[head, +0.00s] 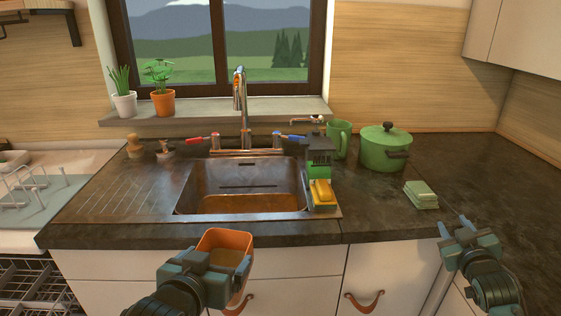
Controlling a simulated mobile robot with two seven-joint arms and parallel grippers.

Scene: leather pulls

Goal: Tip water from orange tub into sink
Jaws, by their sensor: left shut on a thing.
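The orange tub (238,240) is held in front of the counter's front edge, below and to the near side of the sink. Brownish-looking contents or its inner floor show inside it; I cannot tell the water level. My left gripper (215,262) is shut on the orange tub at its near side, and the gripper hides part of it. The sink (240,203) is set in the dark counter, with its basin open and the tap (241,105) behind it. My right gripper (455,229) is open and empty at the right, near the counter's front edge.
A green mug (339,139), a green lidded pot (384,149) and stacked green sponges or cloths (420,194) are on the right counter. A dish rack (35,190) is at the left.

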